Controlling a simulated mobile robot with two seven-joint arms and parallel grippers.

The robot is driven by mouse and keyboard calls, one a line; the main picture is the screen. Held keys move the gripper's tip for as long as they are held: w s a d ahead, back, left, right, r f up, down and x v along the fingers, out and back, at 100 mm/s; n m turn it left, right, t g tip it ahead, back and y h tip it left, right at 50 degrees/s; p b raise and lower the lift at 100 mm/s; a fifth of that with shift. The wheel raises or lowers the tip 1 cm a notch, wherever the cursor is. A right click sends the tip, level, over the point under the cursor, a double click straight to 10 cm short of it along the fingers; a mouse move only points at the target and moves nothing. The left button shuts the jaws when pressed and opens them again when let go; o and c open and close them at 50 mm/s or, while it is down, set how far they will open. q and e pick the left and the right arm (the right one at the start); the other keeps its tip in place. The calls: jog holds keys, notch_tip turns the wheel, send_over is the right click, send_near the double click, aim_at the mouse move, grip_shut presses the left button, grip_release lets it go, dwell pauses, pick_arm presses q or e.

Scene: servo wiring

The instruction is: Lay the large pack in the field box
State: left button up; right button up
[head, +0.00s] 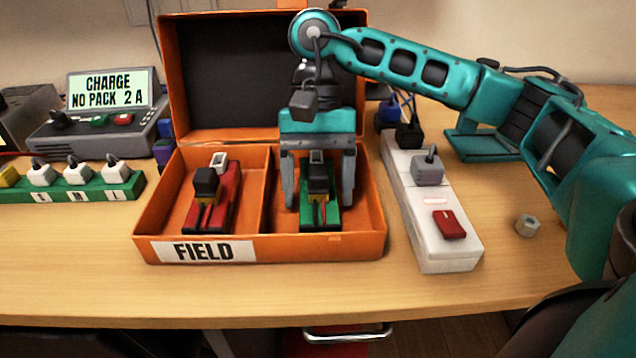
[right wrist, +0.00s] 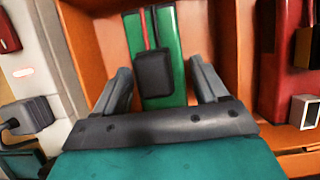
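The orange field box (head: 325,248) stands open on the table, its label reading FIELD. A green pack (head: 320,210) with a black block and red and black leads lies in its right compartment. A red pack (head: 210,212) with a black block and yellow leads lies in the left compartment. I cannot tell from size which is the large one. My right gripper (head: 318,195) reaches down into the right compartment with its fingers open on either side of the green pack. In the right wrist view, gaps show between the fingers and the green pack (right wrist: 168,60). My left gripper is not in view.
A white power strip (head: 440,245) with a red switch lies close right of the box. A green strip with plugs (head: 75,190) and a charger (head: 100,130) reading CHARGE NO PACK 2 A stand left. A small nut (head: 527,225) lies at right. The table front is clear.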

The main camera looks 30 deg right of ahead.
jog(key=shift+o, duration=1)
jog(key=shift+r, duration=0.2)
jog(key=p+v, duration=0.3)
jog(key=v, duration=0.9)
jog(key=shift+p, duration=0.35)
jog(key=shift+f, duration=0.1)
